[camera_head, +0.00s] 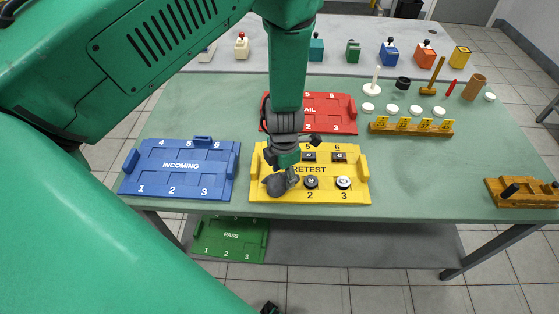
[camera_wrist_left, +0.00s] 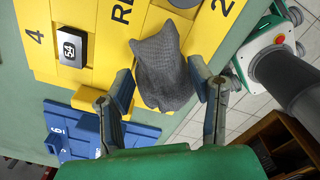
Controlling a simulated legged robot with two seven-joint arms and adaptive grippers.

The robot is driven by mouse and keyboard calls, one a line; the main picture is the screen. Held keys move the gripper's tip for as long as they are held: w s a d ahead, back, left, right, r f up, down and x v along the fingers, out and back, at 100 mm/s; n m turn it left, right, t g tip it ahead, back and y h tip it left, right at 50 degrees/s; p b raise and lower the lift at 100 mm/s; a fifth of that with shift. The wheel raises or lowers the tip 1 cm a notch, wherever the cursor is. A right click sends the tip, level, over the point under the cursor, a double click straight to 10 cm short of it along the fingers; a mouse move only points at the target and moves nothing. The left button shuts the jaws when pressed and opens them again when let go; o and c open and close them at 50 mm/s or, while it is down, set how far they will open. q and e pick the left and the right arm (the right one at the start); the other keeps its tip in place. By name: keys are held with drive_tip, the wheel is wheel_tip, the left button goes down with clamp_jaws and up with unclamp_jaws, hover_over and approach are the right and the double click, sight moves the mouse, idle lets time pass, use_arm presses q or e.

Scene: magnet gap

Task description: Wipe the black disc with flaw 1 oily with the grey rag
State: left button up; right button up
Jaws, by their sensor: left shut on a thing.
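My left gripper (camera_head: 283,160) points down over the yellow RETEST tray (camera_head: 262,195) and is shut on the grey rag (camera_head: 280,183). In the left wrist view the rag (camera_wrist_left: 163,72) bunches between the two fingers (camera_wrist_left: 168,92). The rag covers the area of slot 1; whether it touches something beneath is hidden. A black disc (camera_head: 311,182) with a small pale label lies at slot 2. A white-topped disc (camera_head: 343,183) lies at slot 3. The flaw lettering is too small to read.
The blue INCOMING tray (camera_head: 180,180) is left, the red FAIL tray (camera_head: 335,112) behind. A wooden rack (camera_head: 410,128) stands right.

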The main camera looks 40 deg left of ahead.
use_arm(q)
drive_tip(key=shift+w+d, duration=0.3)
drive_tip(key=shift+w, duration=0.25)
drive_tip(key=shift+s+a+p, duration=0.2)
drive_tip(key=shift+s+a, duration=0.15)
drive_tip(key=shift+s, duration=0.35)
drive_tip(key=shift+s+a+p, duration=0.15)
drive_tip(key=shift+s+a, duration=0.15)
drive_tip(key=shift+s, duration=0.35)
drive_tip(key=shift+w, duration=0.1)
drive_tip(key=shift+w+d+p, duration=0.3)
drive_tip(key=shift+w+d, duration=0.05)
drive_tip(key=shift+w, duration=0.25)
